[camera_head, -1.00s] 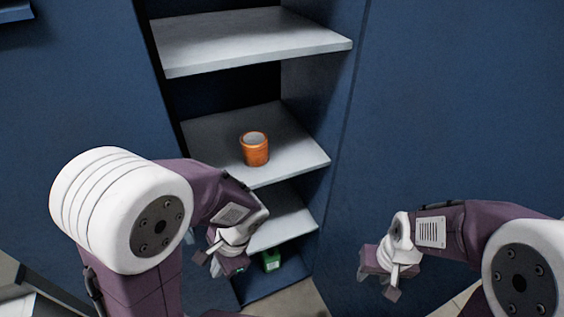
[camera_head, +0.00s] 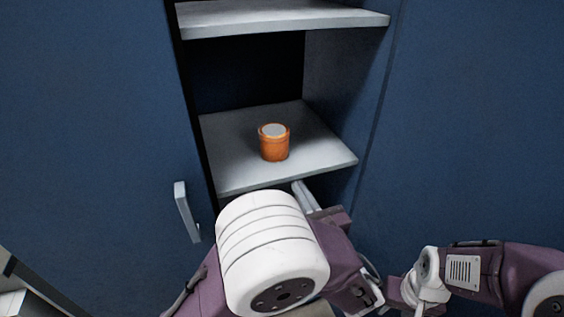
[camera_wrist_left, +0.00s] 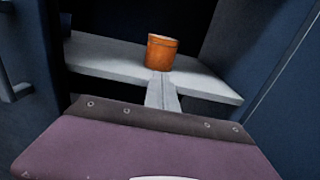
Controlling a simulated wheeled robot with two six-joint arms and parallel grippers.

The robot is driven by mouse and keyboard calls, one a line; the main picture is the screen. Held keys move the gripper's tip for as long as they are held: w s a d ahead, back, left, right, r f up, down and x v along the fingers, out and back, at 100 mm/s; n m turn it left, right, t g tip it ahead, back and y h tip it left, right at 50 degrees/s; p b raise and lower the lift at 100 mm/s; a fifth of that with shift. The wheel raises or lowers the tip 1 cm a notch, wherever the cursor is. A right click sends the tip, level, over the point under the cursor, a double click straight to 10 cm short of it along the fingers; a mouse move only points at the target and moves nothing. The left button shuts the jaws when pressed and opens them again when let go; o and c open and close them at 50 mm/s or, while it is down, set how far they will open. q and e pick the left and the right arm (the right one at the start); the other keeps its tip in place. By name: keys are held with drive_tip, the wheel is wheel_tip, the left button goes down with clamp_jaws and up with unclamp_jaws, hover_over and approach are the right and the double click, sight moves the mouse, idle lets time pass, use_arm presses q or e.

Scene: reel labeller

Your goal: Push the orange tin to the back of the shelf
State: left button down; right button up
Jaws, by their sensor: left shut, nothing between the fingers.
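The orange tin (camera_head: 274,146) stands upright near the middle of the light grey shelf (camera_head: 235,172), with free shelf behind it. It also shows in the left wrist view (camera_wrist_left: 161,53). My left gripper (camera_head: 297,185) is shut and empty, its fingers at the shelf's front edge, a little right of the tin. My left arm hides the lower shelf. My right gripper (camera_head: 425,304) is low at the right, partly cut off.
Another shelf (camera_head: 290,18) hangs above the tin. The blue cabinet's side wall (camera_head: 345,90) bounds the shelf on the right. A blue door with a grey handle (camera_head: 187,212) is on the left. No other objects show on the tin's shelf.

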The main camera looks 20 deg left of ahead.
sight(278, 153)
use_arm(q)
drive_tip(key=x, duration=1.3)
drive_tip(key=shift+x, duration=1.8)
drive_tip(key=shift+s, duration=0.1)
